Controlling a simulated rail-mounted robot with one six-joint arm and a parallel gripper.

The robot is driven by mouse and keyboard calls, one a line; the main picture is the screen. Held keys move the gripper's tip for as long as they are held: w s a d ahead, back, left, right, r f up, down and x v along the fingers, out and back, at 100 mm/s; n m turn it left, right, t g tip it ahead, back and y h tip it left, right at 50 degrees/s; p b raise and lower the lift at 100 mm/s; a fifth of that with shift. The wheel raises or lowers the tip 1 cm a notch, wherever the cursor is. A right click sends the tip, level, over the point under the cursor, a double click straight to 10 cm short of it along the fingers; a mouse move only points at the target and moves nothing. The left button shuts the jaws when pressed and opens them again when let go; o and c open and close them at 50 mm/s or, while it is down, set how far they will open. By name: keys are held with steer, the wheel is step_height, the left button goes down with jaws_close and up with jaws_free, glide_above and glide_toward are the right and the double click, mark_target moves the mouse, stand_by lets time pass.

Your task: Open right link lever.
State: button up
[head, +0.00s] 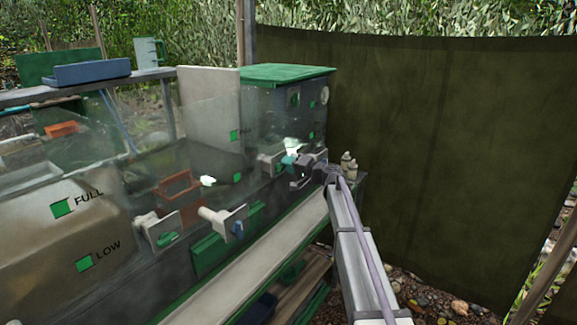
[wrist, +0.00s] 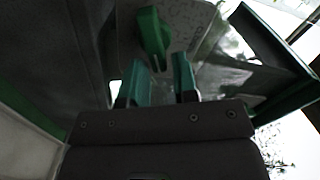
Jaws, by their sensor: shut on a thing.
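My gripper (head: 291,163) is at the white fitting (head: 268,163) at the right end of the bench's front. In the wrist view, a green lever (wrist: 152,34) on a pale plate (wrist: 184,20) reaches down between the two teal fingertips of my gripper (wrist: 157,78). The jaws are shut on this lever. In the head view, my gripper hides most of the lever, so its angle cannot be told there.
Left of my gripper are a fitting with a blue lever (head: 238,229) and one with a green lever (head: 167,238). A clear panel marked FULL and LOW (head: 120,215) stands at left. A long pale trough (head: 265,265) runs below. A dark tarp (head: 430,140) hangs at right.

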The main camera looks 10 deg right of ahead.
steer(key=shift+f+m+b, duration=0.2)
steer(key=shift+f+m, duration=0.1)
steer(key=shift+m, duration=0.8)
steer(key=shift+f+m+b, duration=0.2)
steer(key=shift+f+m, duration=0.1)
steer(key=shift+m, duration=0.8)
steer(key=o, duration=0.7)
steer(key=v, duration=1)
steer(key=shift+s+d, duration=0.25)
steer(key=shift+d, duration=0.05)
steer(key=shift+r, duration=0.1)
